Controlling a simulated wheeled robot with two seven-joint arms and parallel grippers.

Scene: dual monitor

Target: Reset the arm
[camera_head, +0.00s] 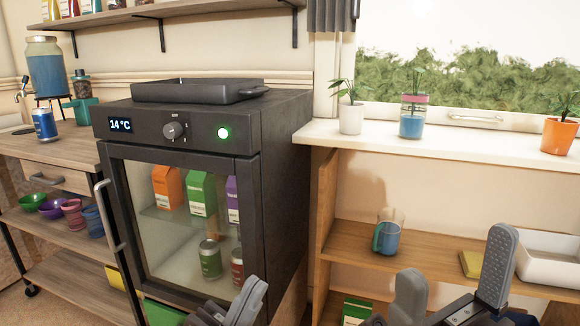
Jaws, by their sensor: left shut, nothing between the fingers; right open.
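My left gripper (246,300) is at the bottom centre of the head view, in front of the fridge's lower right part. Its fingers are together and hold nothing. My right gripper (452,285) is at the bottom right, in front of the wooden shelf. Its two grey fingers are spread wide with nothing visible between them. The lower parts of both arms are cut off by the picture's edge.
A dark glass-door fridge (280,180) holding cartons and cans stands in the middle, door shut, with a black tray (195,92) on top. A blue-filled mug (386,238) and a white bin (548,265) sit on the wooden shelf (345,255). Potted plants line the windowsill (460,140).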

